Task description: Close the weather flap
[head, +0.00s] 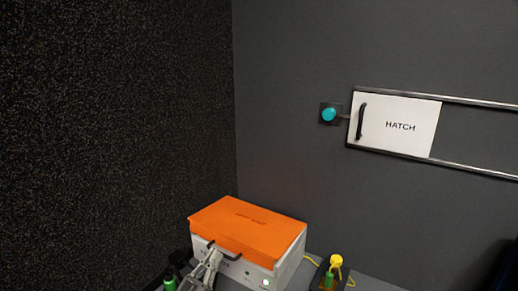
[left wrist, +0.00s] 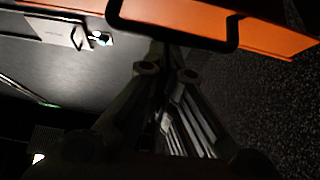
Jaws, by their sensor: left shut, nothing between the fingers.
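The orange weather flap (head: 248,225) lies over the top of a white box (head: 285,268) at the bottom middle of the head view. I cannot tell whether it sits fully flush. A dark handle (head: 226,252) is at its front edge. My left gripper (head: 212,257) is shut and empty in front of the box, close to the handle. In the left wrist view the flap (left wrist: 272,38) and its handle (left wrist: 172,38) are just beyond the fingers (left wrist: 166,70). I cannot tell whether they touch the handle. My right gripper is not in view.
A yellow-topped item (head: 336,262) with a cable stands right of the box. A green object (head: 170,284) is at the lower left. A white hatch panel (head: 396,124) on rails and a teal button (head: 329,114) are on the grey wall. A dark speckled wall is at left.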

